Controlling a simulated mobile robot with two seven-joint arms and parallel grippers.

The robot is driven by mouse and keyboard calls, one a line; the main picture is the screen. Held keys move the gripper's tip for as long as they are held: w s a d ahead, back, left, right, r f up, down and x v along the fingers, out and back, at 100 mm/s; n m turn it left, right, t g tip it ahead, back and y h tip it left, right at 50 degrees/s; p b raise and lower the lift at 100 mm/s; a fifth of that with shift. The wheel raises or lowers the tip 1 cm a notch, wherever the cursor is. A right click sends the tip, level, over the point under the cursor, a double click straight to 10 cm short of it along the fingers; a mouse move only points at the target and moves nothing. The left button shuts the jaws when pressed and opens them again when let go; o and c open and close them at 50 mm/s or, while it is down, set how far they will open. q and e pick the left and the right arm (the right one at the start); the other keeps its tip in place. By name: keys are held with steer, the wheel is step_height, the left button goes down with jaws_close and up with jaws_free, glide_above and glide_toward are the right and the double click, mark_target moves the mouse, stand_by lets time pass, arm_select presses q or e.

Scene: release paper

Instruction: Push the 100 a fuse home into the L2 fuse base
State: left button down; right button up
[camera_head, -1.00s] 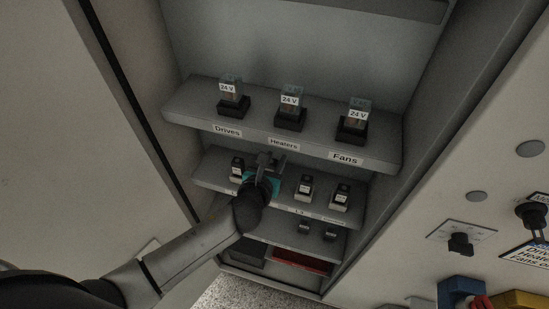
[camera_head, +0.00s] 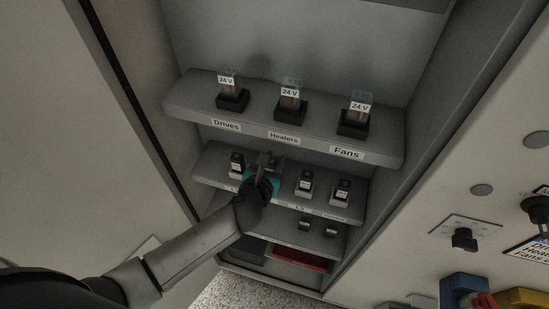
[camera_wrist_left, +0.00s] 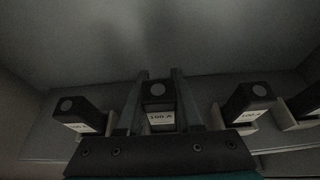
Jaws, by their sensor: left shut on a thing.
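My left gripper (camera_head: 268,162) is at the second shelf, in the gap between the left fuse and the two right ones. In the left wrist view its two fingers stand either side of a dark fuse with a white 100 A label (camera_wrist_left: 160,118), and it is shut on this fuse. The fuse is upright between the fingers. The L2 fuse base beneath it is hidden by the gripper, so I cannot tell how deep the fuse sits. My right gripper is not in view.
Fuses in pale bases stand close by: one at left (camera_head: 237,163) and two at right (camera_head: 305,183) (camera_head: 342,191). The upper shelf (camera_head: 290,128) overhangs with three 24 V relays. Two small dark parts (camera_head: 305,224) sit on the lower shelf. Cabinet walls close both sides.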

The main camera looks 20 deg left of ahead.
arm_select(q)
steer(key=shift+f+b, duration=0.4)
steer(key=shift+f, duration=0.3)
steer(key=c, duration=0.5)
jaws_free()
steer(key=shift+s, duration=0.15)
steer(key=p+v, duration=0.2)
steer(key=v, duration=1.3)
steer(key=shift+p, duration=0.35)
